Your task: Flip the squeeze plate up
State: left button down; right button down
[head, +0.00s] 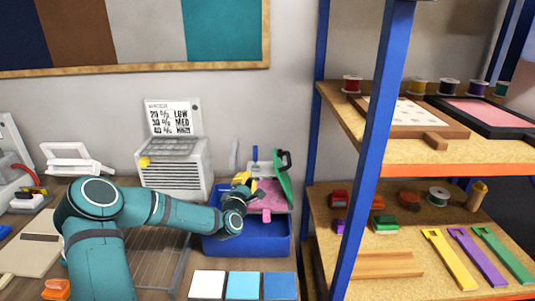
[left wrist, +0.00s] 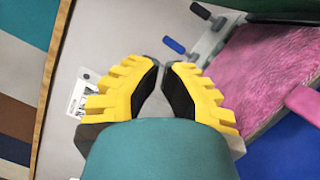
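A blue bin (head: 245,246) stands on the bench with a pink fuzzy piece (head: 270,197) in its upper part; the pink piece also shows in the left wrist view (left wrist: 268,62). A green plate (head: 283,180) with a black handle stands steeply upright at the bin's right rear; I take it to be the squeeze plate. My left gripper (head: 245,178) is over the bin's left rear, apart from the green plate. In the left wrist view its yellow fingers (left wrist: 163,68) are slightly apart with nothing visible between them. My right gripper is not in view.
A grey heater-like box (head: 175,170) stands left of the bin, with a printed sign (head: 172,118) above it. White and blue squares (head: 243,286) lie in front. A blue-posted shelf (head: 372,150) stands close on the right.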

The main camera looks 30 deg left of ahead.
aim_at(283, 153)
pick_arm(q)
jog(key=w+r+p, duration=0.1)
jog(key=w+r, duration=0.1)
jog(key=w, duration=0.9)
jog(key=shift+r+p, duration=0.35)
jog(key=shift+r, duration=0.05)
jog(key=w+d+m, duration=0.1)
jog(key=w+d+r+m+b, duration=0.1)
jog(key=d, duration=0.1)
jog(key=w+d+r+m+b, duration=0.1)
jog(key=d+m, duration=0.1)
jog(key=shift+d+r+g+h, duration=0.15)
jog(key=shift+g+h, duration=0.15)
jog(key=shift+h, duration=0.1)
jog(key=shift+w+d+r+m, duration=0.1)
jog(key=shift+w+d+m, duration=0.15)
jog(key=shift+d+m, duration=0.3)
jog(key=shift+a, duration=0.1)
jog(key=shift+b, duration=0.3)
